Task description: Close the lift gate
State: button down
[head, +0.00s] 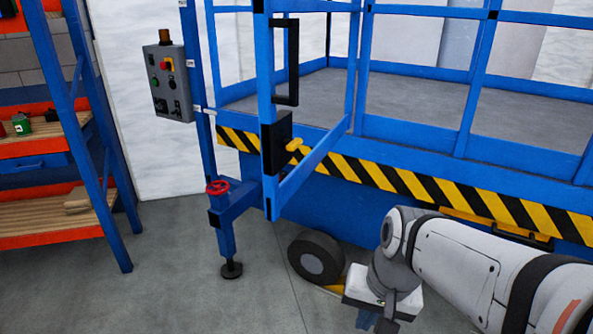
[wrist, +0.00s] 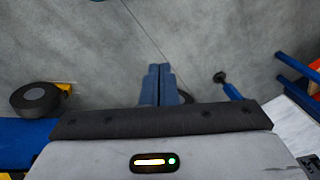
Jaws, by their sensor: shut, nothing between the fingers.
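The lift gate (head: 311,177) is a blue tube frame standing swung outward from the platform. Its free edge, with a black handle (head: 294,62), faces me, apart from the blue post (head: 198,75) to its left. A black latch block (head: 276,141) with a yellow knob (head: 297,145) sits low on that edge. My gripper (head: 377,322) hangs low at the lower right in the head view, right of the gate and not touching it. Its fingers are together and empty over grey floor in the wrist view (wrist: 160,68). The gate is not clearly identifiable there.
A control box (head: 168,83) hangs on the left post. An outrigger with a red handwheel (head: 217,187) and black foot (head: 231,269) stands below. A black wheel (head: 316,257) sits beside my gripper. A shelf rack (head: 80,130) is left; the floor between (head: 175,280) is clear.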

jog(key=w+a+m+g+y, duration=0.2)
jog(key=w+a+m+y, duration=0.1)
jog(key=a+m+y, duration=0.15)
jog(key=m+t+y+p, duration=0.2)
jog(key=m+t+y, duration=0.7)
jog(key=m, duration=0.7)
send_near(278, 186)
jog(key=shift+g+y, duration=0.4)
jog(key=shift+y, duration=0.25)
jog(key=p+x, duration=0.1)
jog(key=x, duration=0.3)
jog(key=p+x, duration=0.1)
jog(key=x, duration=0.2)
jog(key=shift+w+d+f+p, duration=0.15)
jog(key=shift+w+f+p, duration=0.1)
jog(key=shift+p, duration=0.05)
